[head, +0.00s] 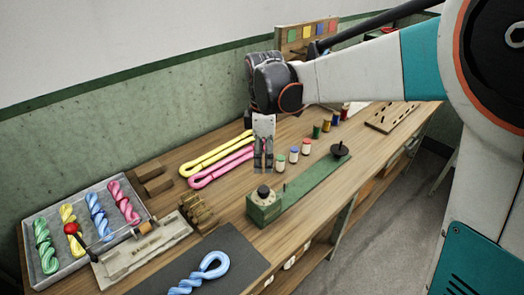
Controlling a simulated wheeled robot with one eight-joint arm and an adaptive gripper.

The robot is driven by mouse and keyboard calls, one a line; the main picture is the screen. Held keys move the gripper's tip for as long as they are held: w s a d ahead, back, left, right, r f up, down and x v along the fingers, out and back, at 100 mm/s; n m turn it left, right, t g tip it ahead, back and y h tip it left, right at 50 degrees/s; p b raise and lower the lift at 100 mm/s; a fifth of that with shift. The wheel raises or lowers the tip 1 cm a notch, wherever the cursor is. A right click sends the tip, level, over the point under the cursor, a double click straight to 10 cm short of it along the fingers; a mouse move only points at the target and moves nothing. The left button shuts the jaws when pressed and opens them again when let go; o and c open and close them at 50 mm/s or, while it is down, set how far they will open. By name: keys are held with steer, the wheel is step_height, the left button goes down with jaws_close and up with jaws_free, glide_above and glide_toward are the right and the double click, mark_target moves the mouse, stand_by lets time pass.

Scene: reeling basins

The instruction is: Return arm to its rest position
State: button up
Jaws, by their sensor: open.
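My gripper (263,158) hangs pointing down over the middle of the wooden bench (237,218). Its two fingers show a narrow gap and hold nothing that I can see. Its tips are close to the right end of the pink skein (222,168) in the picture; I cannot tell how high above the bench they are. My arm reaches in from the right, across the top of the picture, and hides part of the bench's back.
A grey tray (70,265) holds several twisted skeins at left. A blue skein (200,274) lies on a dark mat (237,252). A green device (264,208), a yellow skein (205,158), small bottles (293,157) and spools (327,124) stand around the gripper. A wall runs behind.

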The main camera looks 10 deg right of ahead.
steer(key=s+d+r+m+t, duration=0.1)
steer(key=s+d+m+t, duration=0.1)
steer(key=s+d+m, duration=0.2)
steer(key=s+d+r+m+t, duration=0.1)
steer(key=s+d+m+t, duration=0.1)
steer(key=s+d+m, duration=0.2)
steer(key=s+d+r+m+t, duration=0.1)
steer(key=s+d+m+t, duration=0.2)
steer(key=s+m, duration=0.5)
steer(key=shift+s+d, duration=0.75)
steer(key=shift+s, duration=1.75)
